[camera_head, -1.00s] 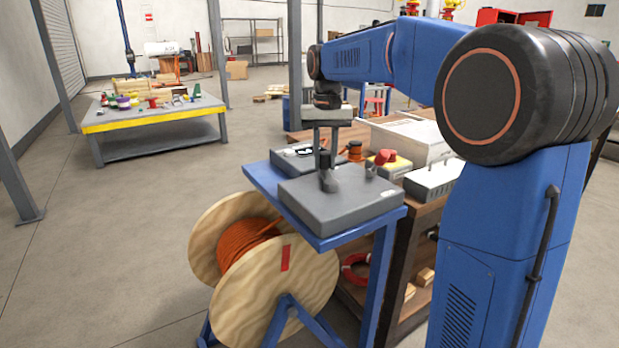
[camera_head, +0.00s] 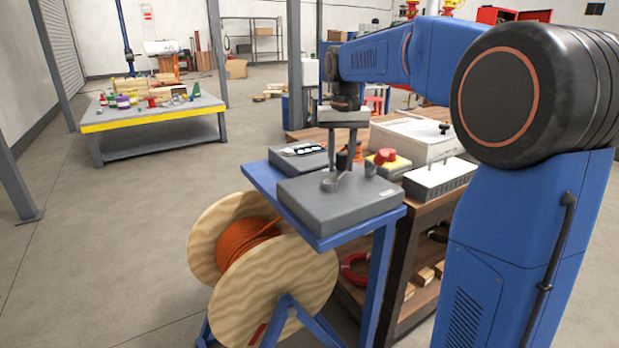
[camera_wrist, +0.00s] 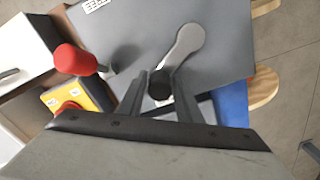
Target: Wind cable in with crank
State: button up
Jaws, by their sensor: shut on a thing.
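A grey crank (camera_head: 333,182) sits on top of a flat grey box (camera_head: 345,212) on a blue stand. In the wrist view the crank's pale arm (camera_wrist: 186,42) runs from its pivot to a dark handle (camera_wrist: 159,86). My gripper (camera_head: 344,155) points down over the box and is shut on that handle, whose sides are between the fingers (camera_wrist: 158,92). Below the box stands a wooden cable drum (camera_head: 285,285) with orange cable (camera_head: 245,243) wound on its core. A red mark (camera_head: 257,335) shows low on the drum's near flange.
A red knob (camera_wrist: 75,60) stands close to the left of my gripper in the wrist view. A yellow box with a red button (camera_head: 388,163) is beside the grey box. A wooden bench (camera_head: 427,213) holds pale boxes to the right. Open floor lies left of the drum.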

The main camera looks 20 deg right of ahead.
jog(key=shift+o, duration=0.9)
jog(key=shift+s+d, duration=0.8)
jog(key=shift+s, duration=0.3)
jog(key=shift+s+d, duration=0.2)
jog(key=shift+s, duration=0.5)
jog(key=shift+c, duration=0.7)
jog(key=shift+f, duration=0.1)
jog(key=o, duration=1.1)
jog(key=shift+c, duration=0.2)
